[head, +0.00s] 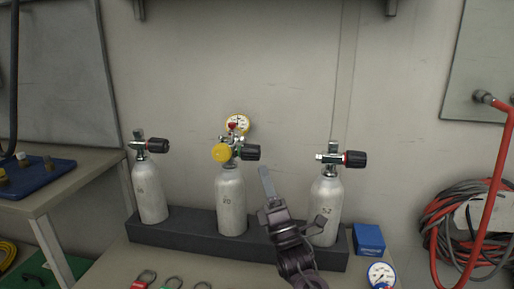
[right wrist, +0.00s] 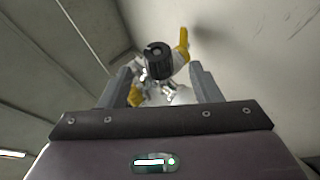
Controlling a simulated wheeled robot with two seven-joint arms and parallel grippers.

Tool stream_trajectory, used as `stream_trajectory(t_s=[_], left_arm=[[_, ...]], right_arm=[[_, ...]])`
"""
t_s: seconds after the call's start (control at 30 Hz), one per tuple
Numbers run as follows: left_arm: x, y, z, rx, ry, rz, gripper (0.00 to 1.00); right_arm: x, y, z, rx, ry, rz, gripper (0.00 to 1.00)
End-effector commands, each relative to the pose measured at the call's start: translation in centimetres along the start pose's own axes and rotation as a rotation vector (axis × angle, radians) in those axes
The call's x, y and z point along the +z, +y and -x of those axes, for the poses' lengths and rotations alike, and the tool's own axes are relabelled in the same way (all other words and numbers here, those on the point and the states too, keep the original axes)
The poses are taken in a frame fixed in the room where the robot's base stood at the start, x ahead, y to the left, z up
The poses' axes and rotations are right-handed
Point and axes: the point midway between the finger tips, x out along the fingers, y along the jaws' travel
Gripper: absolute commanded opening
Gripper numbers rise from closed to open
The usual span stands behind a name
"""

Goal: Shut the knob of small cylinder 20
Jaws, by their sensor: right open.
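Small cylinder 20 (head: 231,203) is the middle one of three pale cylinders and stands upright in a dark rack. Its black knob (head: 251,153) points right from the valve; a yellow round part (head: 222,153) and a yellow-rimmed gauge (head: 238,123) sit on the same valve. My right gripper (head: 292,197) is open and empty, in front of the rack between the middle and right cylinders. In the right wrist view the black knob (right wrist: 159,56) shows beyond and between the open fingers (right wrist: 162,88), apart from them. My left gripper is not in view.
The left cylinder (head: 150,190) and right cylinder (head: 327,205) stand in the same dark rack (head: 180,230). A blue box (head: 369,239) and a gauge (head: 381,274) lie at the right. Several coloured tags lie at the front. Red hose hangs far right.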

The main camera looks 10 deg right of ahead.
Motion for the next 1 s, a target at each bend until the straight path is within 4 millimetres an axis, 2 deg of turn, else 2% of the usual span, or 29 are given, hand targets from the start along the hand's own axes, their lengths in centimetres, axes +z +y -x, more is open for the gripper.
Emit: stream_trajectory(t_s=[0.3, 0.43, 0.6, 0.83, 1.0], left_arm=[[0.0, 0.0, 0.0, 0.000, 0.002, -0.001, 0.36], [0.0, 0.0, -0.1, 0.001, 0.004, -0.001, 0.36], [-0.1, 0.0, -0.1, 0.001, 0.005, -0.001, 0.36], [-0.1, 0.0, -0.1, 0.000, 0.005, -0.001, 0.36], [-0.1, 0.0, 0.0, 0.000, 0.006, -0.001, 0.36]], right_arm=[[0.0, 0.1, -4.9, 0.002, -0.001, -0.002, 0.58], [0.0, 0.0, -6.5, 0.001, -0.002, -0.001, 0.58], [0.0, 0.0, -7.3, 0.000, -0.001, 0.000, 0.58], [0.0, 0.0, -7.4, -0.001, 0.000, -0.001, 0.58], [0.0, 0.0, -7.3, 0.000, 0.000, -0.001, 0.35]])
